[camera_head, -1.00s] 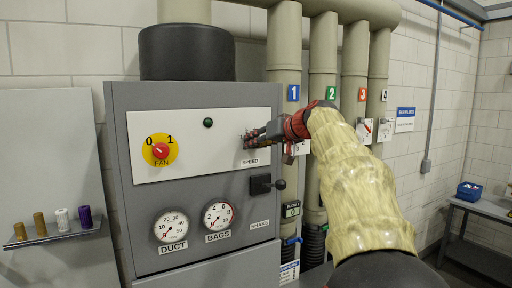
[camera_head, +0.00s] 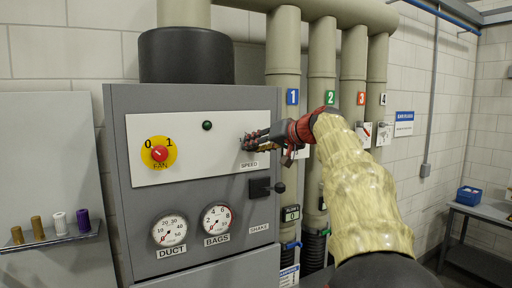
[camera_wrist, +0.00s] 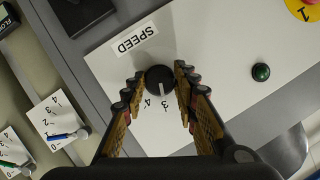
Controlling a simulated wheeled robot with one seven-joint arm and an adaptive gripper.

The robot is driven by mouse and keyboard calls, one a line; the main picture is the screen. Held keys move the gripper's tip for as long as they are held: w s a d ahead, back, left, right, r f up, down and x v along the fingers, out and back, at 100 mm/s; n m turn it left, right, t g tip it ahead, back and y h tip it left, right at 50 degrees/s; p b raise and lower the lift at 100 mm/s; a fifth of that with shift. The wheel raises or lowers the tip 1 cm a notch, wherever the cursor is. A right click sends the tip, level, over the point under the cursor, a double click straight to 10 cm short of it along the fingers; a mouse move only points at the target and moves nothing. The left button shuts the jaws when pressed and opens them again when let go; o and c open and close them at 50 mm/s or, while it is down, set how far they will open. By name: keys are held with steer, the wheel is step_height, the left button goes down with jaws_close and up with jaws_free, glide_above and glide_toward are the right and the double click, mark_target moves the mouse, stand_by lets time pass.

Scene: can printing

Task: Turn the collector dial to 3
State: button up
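The collector dial is a small black round knob (camera_wrist: 160,78) with a white pointer line on the white panel, beside the SPEED label (camera_wrist: 136,38). The numbers 3 and 4 show next to it in the wrist view. The pointer line runs toward the bottom of that view, slightly right. My gripper (camera_wrist: 160,74) is open, with one finger on each side of the knob. A narrow gap seems to show on both sides; contact is unclear. In the head view, my gripper (camera_head: 246,143) is at the panel's right part and hides the knob.
A red FAN switch (camera_head: 160,153) on a yellow disc and a green button (camera_head: 207,125) share the panel. A black lever (camera_head: 265,187) sticks out below it. Numbered duct pipes (camera_head: 322,70) stand to the right, with small gate cards behind my arm.

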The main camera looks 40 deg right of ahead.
steer(key=o, duration=0.4)
steer(key=v, duration=1.2)
stand_by(0.4)
